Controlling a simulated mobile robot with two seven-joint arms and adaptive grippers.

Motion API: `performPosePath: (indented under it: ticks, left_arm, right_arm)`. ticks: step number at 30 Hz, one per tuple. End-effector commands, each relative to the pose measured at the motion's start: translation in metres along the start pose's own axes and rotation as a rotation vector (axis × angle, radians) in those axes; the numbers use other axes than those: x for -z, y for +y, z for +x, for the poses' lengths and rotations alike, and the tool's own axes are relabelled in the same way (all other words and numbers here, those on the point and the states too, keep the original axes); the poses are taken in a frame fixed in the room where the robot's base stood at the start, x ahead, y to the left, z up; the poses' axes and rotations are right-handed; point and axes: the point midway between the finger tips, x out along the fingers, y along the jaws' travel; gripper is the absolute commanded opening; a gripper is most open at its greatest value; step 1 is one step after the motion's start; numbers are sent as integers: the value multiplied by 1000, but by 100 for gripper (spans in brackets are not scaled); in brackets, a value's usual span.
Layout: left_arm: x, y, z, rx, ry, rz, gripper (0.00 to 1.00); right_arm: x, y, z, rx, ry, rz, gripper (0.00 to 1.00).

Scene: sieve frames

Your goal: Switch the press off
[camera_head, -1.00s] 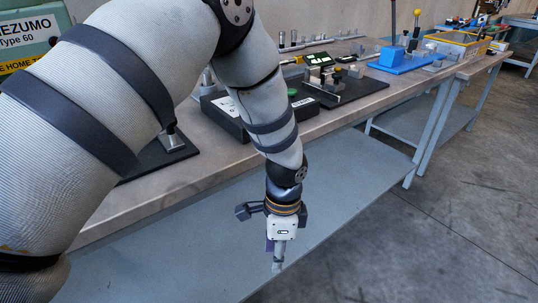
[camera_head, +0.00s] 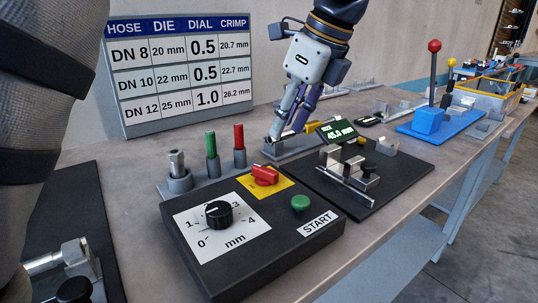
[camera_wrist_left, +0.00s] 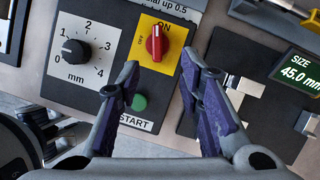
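The press control box (camera_head: 250,262) lies on the bench. Its red rotary switch (camera_head: 265,175) sits on a yellow plate (camera_head: 284,188). In the left wrist view the red switch (camera_wrist_left: 155,42) stands upright, its pale mark toward ON; OFF is at its left. The gap to the switch is hard to judge. My right gripper is in neither view.
The box also carries a black dial (camera_head: 218,213) and a green START button (camera_head: 300,202). Right of it is a black plate with metal fixtures and a display (camera_head: 338,132) reading 45.0 mm. Green and red pins (camera_head: 239,145) stand behind. A hose chart (camera_head: 180,65) stands at the back.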

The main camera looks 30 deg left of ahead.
Motion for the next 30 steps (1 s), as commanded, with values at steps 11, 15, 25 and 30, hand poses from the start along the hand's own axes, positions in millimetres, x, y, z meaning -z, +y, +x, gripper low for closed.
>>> performPosePath:
  ticks: [11,15,25,30]
  left_arm:
    - [0,1,88,2,1,-1,33]
    - [0,1,104,2,1,-2,33]
    - [0,0,108,3,0,-2,24]
    - [0,0,108,3,0,-2,0]
  right_arm:
    - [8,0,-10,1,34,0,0]
    - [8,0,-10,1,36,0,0]
    - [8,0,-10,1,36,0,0]
    - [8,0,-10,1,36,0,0]
